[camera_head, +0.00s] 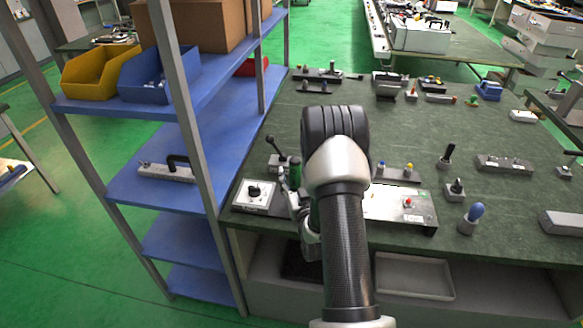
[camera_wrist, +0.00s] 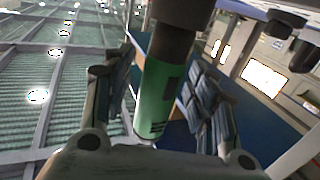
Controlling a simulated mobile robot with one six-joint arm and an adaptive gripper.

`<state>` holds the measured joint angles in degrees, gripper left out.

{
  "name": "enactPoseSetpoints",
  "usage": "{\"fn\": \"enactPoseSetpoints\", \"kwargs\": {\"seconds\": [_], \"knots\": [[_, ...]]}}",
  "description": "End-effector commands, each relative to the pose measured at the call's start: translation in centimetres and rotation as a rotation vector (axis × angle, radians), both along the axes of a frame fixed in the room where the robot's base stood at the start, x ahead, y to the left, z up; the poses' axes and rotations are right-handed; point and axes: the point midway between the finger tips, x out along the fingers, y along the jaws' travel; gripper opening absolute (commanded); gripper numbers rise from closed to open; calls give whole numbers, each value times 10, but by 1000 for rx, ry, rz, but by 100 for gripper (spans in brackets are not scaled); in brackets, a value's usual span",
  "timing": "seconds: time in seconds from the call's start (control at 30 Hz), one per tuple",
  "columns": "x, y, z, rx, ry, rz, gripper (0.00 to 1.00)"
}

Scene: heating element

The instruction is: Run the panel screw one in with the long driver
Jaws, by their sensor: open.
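A green, dark-topped handle (camera_wrist: 158,95), which looks like a driver's, stands between the two fingers of my gripper (camera_wrist: 160,88) in the wrist view. The fingers are apart on either side of it, and I cannot tell whether either touches it. In the head view the green handle (camera_head: 295,173) shows just left of my arm, with my gripper (camera_head: 303,205) partly hidden around it. A light panel (camera_head: 385,205) lies right of my arm on the bench, partly covered by it. I cannot make out the panel screw; the driver's tip is hidden.
A white square base with a black knob (camera_head: 254,193) stands close left of my gripper. A black lever (camera_head: 270,142) rises behind it. A blue shelf rack (camera_head: 160,170) borders the bench's left side. A blue-handled tool (camera_head: 473,215) and several fixtures stand to the right.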

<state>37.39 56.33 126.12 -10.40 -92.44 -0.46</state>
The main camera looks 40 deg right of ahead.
Motion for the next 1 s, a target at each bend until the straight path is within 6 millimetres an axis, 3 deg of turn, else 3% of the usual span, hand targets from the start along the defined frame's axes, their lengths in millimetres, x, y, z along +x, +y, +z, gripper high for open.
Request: {"fn": "enactPoseSetpoints", "kwargs": {"seconds": [0.2,1.0], "knots": [[0,0,0,0,1,0,52],[0,0,0,0,0,0,0]]}}
